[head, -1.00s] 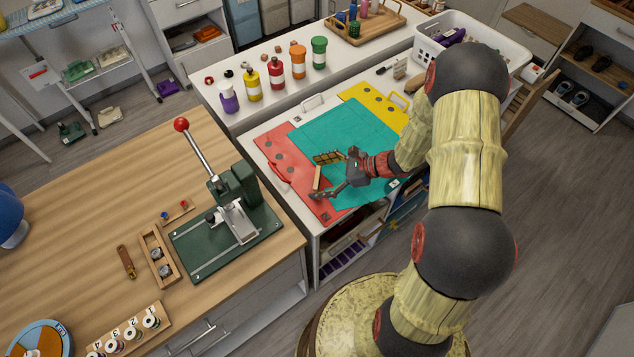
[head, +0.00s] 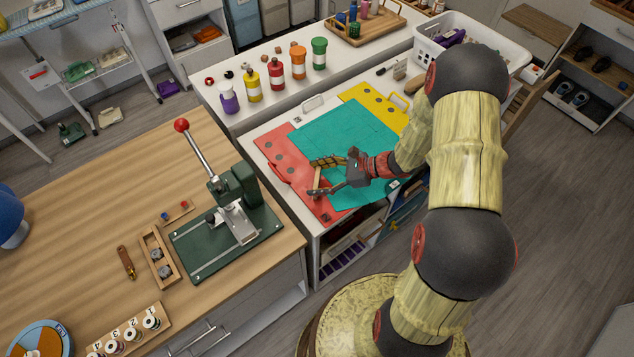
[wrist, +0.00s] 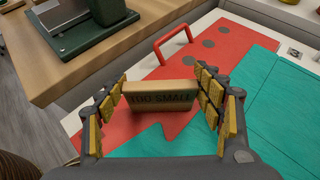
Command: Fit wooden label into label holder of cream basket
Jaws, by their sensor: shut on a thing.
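A small wooden label (wrist: 160,96) with dark lettering that reads "TOO SMALL" stands between the finger pads of my gripper (wrist: 161,98) in the wrist view. The gripper is shut on the label across its two ends, with the lettered face toward the wrist camera. In the head view, my gripper (head: 318,177) is low over the red mat, and the label (head: 317,180) shows as a thin pale strip between the fingers.
Red (head: 287,163), teal (head: 345,128) and yellow (head: 378,108) sheets cover the low worktop. A green lever press (head: 238,185) stands on the wooden bench to the left. Several coloured bottles stand on the counter behind. A white basket (head: 507,48) is at the back right.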

